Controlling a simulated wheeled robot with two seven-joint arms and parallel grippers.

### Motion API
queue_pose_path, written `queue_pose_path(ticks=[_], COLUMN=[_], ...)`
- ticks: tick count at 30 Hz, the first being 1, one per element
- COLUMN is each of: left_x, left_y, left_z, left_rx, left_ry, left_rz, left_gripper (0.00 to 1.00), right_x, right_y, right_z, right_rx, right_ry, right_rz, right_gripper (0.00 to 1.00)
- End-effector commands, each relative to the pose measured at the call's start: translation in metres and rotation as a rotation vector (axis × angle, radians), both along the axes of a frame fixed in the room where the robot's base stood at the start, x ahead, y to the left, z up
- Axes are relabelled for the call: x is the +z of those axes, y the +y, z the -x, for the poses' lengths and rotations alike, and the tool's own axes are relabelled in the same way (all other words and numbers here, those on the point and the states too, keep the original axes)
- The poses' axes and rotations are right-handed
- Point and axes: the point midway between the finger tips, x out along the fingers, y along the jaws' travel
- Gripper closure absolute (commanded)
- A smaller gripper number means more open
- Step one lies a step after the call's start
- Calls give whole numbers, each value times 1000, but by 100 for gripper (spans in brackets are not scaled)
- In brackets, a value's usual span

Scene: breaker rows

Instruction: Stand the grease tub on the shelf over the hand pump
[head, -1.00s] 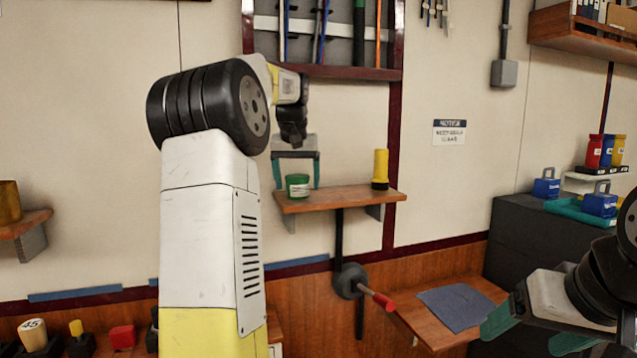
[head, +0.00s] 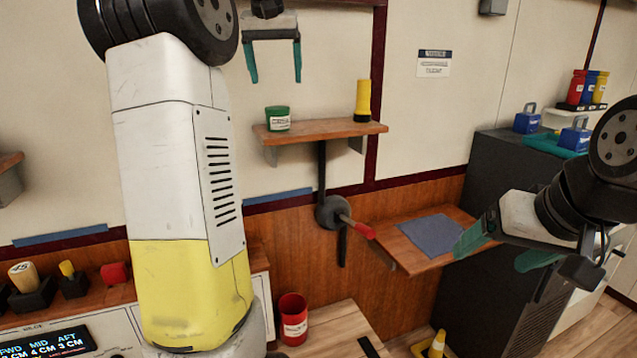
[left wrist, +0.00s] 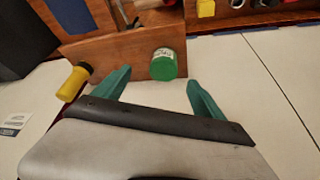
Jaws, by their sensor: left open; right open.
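The green grease tub (head: 278,119) with a white label stands upright on the left part of the wooden wall shelf (head: 325,131). The hand pump (head: 333,213), dark with a red-ended handle, is on the wall below that shelf. My left gripper (head: 275,80) is open and empty above the tub, apart from it. In the left wrist view the tub (left wrist: 163,64) shows beyond the open fingers (left wrist: 158,90). My right gripper (head: 497,252) is open and empty at the right, near the lower wooden surface.
A yellow cylinder with a black base (head: 362,101) stands at the shelf's right end. A grey mat (head: 432,235) lies on the lower wooden surface (head: 408,260). A red bin (head: 293,318) and yellow cone (head: 437,345) are lower down. The shelf's middle is clear.

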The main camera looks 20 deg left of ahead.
Motion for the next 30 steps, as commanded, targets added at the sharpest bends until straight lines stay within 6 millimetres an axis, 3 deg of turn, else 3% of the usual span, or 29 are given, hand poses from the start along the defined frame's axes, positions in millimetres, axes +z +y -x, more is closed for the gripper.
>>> queue_pose_path(ticks=[5,11,21,25,30], left_x=[-16,-59,-170,-202,-220], left_y=[-37,-80,-137,-149,-154], left_z=[45,109,221,248,261], left_rx=[-83,-173,-283,-301,-312], left_ry=[-35,-79,-145,-160,-167], left_rz=[16,48,116,134,142], left_gripper=[19,19,19,19,19], right_x=[0,0,0,0,0], right_y=[0,0,0,0,0], right_z=[0,0,0,0,0], right_rx=[0,0,0,0,0], right_ry=[0,0,0,0,0], right_rz=[0,0,0,0,0], right_gripper=[20,20,20,20,20])
